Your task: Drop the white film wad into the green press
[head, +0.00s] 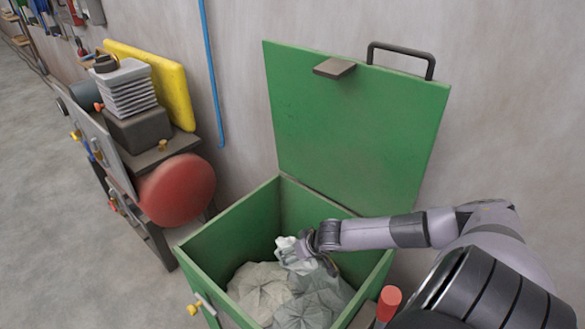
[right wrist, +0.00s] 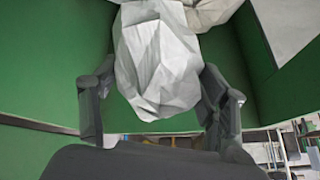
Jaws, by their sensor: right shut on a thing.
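The green press (head: 227,227) stands against the wall with its lid (head: 355,120) raised. Crumpled grey-white wads (head: 262,285) lie inside it. My right gripper (head: 308,257) reaches in from the right over the open box and is shut on the white film wad (head: 289,246). In the right wrist view the white film wad (right wrist: 158,65) sits between the two fingers of the gripper (right wrist: 160,95), with the green walls around it. Whether the held wad touches the wads below is hard to tell. My left gripper is out of view.
A bench (head: 165,150) with stacked grey trays (head: 128,88), a yellow panel (head: 160,80) and a red round thing (head: 177,190) stands left of the press. A blue hose (head: 210,75) hangs on the wall. The floor (head: 60,220) at left is clear.

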